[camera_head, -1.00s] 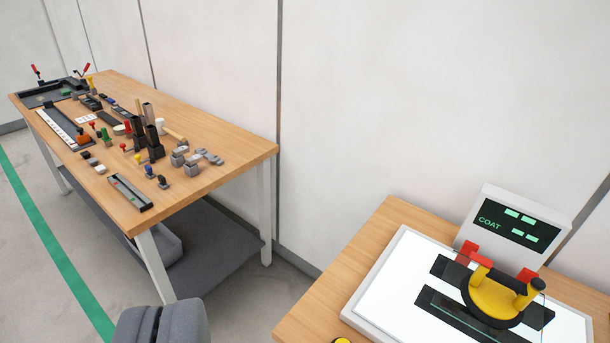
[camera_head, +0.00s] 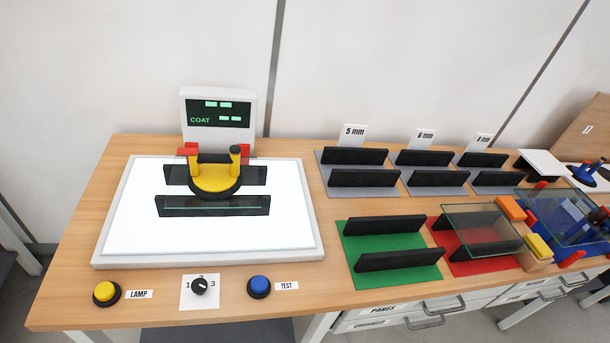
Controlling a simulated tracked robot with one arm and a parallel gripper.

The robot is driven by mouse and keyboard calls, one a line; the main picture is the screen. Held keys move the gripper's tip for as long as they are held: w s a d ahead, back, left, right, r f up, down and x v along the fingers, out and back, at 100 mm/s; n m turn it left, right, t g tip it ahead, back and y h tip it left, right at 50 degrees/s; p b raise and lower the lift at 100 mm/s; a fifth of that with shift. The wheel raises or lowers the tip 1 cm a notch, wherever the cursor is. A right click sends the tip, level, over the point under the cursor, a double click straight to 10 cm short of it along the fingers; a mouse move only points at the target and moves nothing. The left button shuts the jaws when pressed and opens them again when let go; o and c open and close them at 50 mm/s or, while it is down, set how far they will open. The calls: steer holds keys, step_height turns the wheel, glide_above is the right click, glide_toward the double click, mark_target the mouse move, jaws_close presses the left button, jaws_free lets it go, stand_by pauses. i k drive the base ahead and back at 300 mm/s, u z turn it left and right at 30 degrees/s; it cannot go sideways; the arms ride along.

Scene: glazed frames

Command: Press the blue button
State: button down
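The blue button (camera_head: 260,285) sits in a round black base near the front edge of the wooden bench (camera_head: 75,290). A white label reading TEST (camera_head: 287,286) lies just to its right. The button's top is in plain sight with nothing over it. My gripper does not show in the view.
Left of the button are a black rotary knob (camera_head: 199,287) and a yellow button (camera_head: 105,292) labelled LAMP. Behind stands a white light panel (camera_head: 130,225) with a yellow-and-black suction lifter (camera_head: 215,180). Green (camera_head: 350,250) and red (camera_head: 441,226) mats with black racks lie right.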

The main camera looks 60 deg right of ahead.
mark_target(258, 284)
steer(key=z, duration=0.55)
steer(key=k, duration=1)
steer(key=z, duration=0.25)
